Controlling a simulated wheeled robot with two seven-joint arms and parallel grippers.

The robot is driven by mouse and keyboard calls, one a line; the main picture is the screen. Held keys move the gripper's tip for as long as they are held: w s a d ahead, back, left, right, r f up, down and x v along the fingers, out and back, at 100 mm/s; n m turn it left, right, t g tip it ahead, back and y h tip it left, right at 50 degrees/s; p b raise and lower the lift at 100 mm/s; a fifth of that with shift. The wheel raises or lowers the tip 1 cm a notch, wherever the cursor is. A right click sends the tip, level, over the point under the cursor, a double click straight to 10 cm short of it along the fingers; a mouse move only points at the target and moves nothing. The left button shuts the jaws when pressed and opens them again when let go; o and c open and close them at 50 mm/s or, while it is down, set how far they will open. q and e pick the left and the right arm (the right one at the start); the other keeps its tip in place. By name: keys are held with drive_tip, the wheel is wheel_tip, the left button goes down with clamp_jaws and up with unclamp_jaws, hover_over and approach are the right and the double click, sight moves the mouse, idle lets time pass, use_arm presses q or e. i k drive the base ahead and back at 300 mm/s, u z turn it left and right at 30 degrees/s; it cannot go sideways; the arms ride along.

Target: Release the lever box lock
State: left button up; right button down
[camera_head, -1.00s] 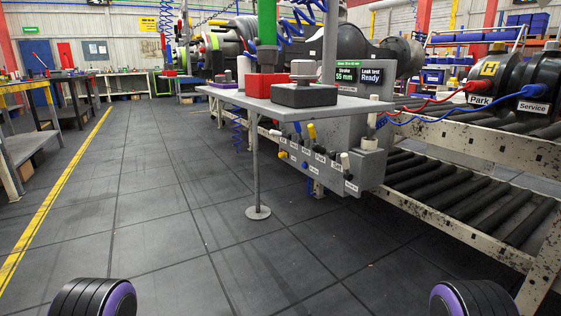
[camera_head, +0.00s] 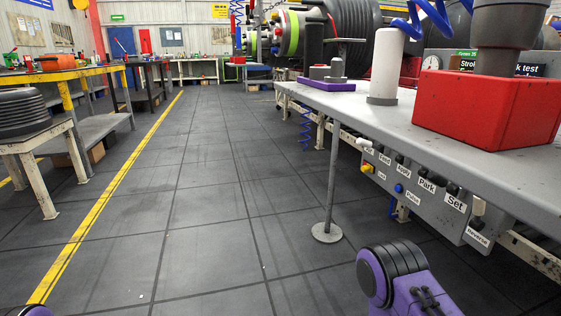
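The grey lever box (camera_head: 445,208) hangs under the front edge of the grey bench at the right. Its face carries a row of small black levers and white labels, among them Park and Set. Only purple and black arm parts of mine show at the bottom edge; neither gripper is in view.
The grey bench top (camera_head: 390,120) bears a red block (camera_head: 487,108) and a white post (camera_head: 384,65). A thin support leg (camera_head: 330,190) with a round foot stands on the floor before me. Open floor lies left, up to a yellow line (camera_head: 120,195) and worktables.

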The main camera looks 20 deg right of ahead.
sight(363, 168)
drive_tip(key=u, duration=0.2)
drive_tip(key=i, duration=1.75)
drive_tip(key=z, duration=0.9)
drive_tip(key=i, duration=1.15)
drive_tip(key=z, duration=1.1)
drive_tip(key=i, duration=0.25)
drive_tip(key=z, duration=0.05)
